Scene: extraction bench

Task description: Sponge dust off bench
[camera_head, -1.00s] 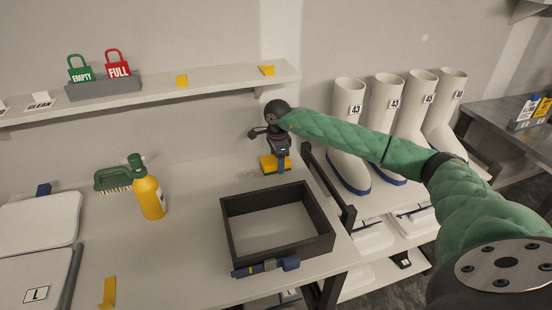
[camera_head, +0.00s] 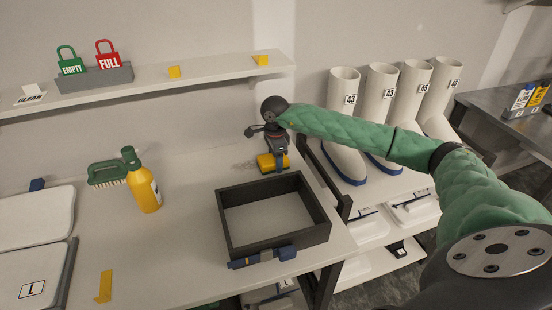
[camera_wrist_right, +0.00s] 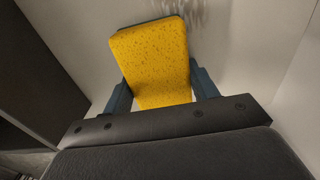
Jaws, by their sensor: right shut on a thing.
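A yellow sponge (camera_head: 265,163) is held by my right gripper (camera_head: 276,149) at the back of the bench (camera_head: 190,235), behind the black-rimmed tray. In the right wrist view the sponge (camera_wrist_right: 150,60) sits between the two fingers, which are shut on its sides. It is low at the bench top; whether it touches is hard to tell. A faint grey dust patch (camera_head: 243,166) lies on the bench just left of the sponge. Grey streaks of dust (camera_wrist_right: 185,12) also show beyond the sponge in the right wrist view. My left gripper is out of view.
The black-rimmed tray (camera_head: 224,225) stands close in front of the sponge. A wall shelf (camera_head: 200,81) runs above. White boots (camera_head: 342,90) stand to the right. Bench between bottle and tray is clear.

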